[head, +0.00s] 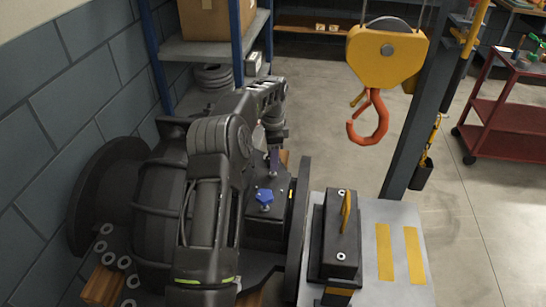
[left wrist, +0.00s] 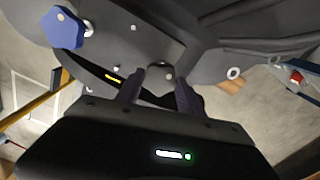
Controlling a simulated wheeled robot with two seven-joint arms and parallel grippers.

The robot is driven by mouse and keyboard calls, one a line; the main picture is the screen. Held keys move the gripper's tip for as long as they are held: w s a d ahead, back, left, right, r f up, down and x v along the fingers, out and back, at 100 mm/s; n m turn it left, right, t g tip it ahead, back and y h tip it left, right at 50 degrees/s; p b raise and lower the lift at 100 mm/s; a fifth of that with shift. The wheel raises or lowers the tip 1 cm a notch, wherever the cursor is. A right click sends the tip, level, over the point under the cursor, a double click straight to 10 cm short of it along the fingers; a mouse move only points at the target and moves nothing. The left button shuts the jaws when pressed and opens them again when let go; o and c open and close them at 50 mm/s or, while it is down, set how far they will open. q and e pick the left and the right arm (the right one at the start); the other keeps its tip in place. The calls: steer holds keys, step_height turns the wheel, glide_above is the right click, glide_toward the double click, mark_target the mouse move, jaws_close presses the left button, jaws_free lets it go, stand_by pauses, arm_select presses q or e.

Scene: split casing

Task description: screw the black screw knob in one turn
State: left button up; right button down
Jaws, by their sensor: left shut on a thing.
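The dark split casing (head: 158,205) lies on the left with its large round flange against the wall side. My left arm reaches over it, and my left gripper (head: 272,160) points down at the casing's top plate. In the head view the fingers and arm mostly hide this knob. A blue knob (head: 265,196) stands on the plate nearer the camera; it also shows in the left wrist view (left wrist: 64,28). My right gripper is out of view.
A yellow hoist block (head: 386,58) with an orange hook (head: 369,120) hangs right of the arm. A black box (head: 340,240) stands on a grey bench (head: 395,210) at front right. A red cart (head: 508,118) stands far right. Open floor lies between.

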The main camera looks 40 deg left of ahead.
arm_select(q)
steer(key=m, duration=0.4)
steer(key=shift+m, duration=0.3)
steer(key=m, duration=0.4)
steer(key=shift+r+p, duration=0.1)
steer(key=shift+p, duration=0.25)
steer(key=m, duration=0.9)
steer(key=shift+m+p, duration=0.3)
steer(key=shift+p, duration=0.1)
steer(key=m+p, duration=0.1)
steer(key=m, duration=0.1)
steer(key=shift+r+m, duration=0.1)
steer(key=shift+m, duration=0.2)
steer(key=shift+m+p, duration=1)
steer(key=shift+p, duration=0.1)
steer(key=shift+m+p, duration=0.5)
steer(key=o, duration=1.4)
steer(key=shift+f, duration=0.2)
